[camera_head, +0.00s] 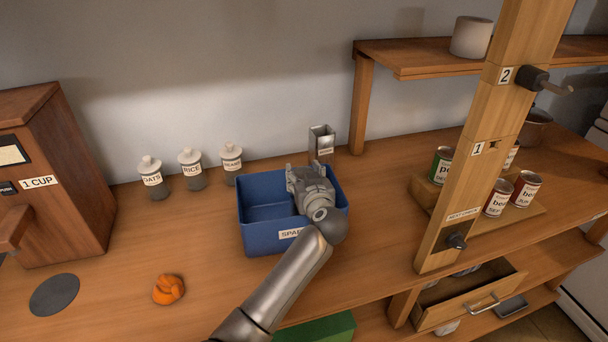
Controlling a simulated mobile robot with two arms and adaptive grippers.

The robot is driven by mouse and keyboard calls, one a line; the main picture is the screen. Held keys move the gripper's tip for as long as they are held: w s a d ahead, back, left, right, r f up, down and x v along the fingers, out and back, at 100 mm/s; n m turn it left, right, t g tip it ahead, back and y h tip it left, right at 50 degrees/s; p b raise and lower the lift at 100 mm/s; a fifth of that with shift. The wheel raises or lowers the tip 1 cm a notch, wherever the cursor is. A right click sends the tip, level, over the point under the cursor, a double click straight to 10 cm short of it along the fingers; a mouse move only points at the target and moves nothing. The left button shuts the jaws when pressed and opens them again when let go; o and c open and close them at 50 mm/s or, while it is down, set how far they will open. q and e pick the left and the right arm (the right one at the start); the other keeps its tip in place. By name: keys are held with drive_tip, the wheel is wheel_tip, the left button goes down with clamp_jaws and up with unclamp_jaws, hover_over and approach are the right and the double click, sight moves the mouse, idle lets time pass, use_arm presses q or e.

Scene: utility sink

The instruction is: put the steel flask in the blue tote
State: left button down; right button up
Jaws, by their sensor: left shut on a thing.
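The blue tote (268,233) stands on the wooden counter, with a partly hidden label on its front. My left gripper (306,172) is over the right part of the tote, its arm coming up from the bottom of the view. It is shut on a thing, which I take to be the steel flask. The hand hides it, so I cannot tell its pose or whether it touches the tote. No flask shows elsewhere. My right gripper is not in view.
An open-topped metal holder (322,141) stands just behind the tote. Lidded jars (192,170) stand behind and left of it. An orange cloth-like lump (168,289) lies at front left. A wooden post (463,170) and cans (498,198) are at right.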

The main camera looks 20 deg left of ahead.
use_arm(q)
drive_tip(key=shift+s+d+r, duration=0.1)
drive_tip(key=c, duration=0.6)
unclamp_jaws()
drive_tip(key=shift+f, duration=0.25)
drive_tip(key=shift+r, duration=0.1)
drive_tip(key=shift+s+d+r, duration=0.1)
drive_tip(key=shift+s, duration=0.1)
drive_tip(key=b+v, duration=0.1)
drive_tip(key=v, duration=1)
drive_tip(key=shift+s+d, duration=0.2)
drive_tip(key=shift+s, duration=0.05)
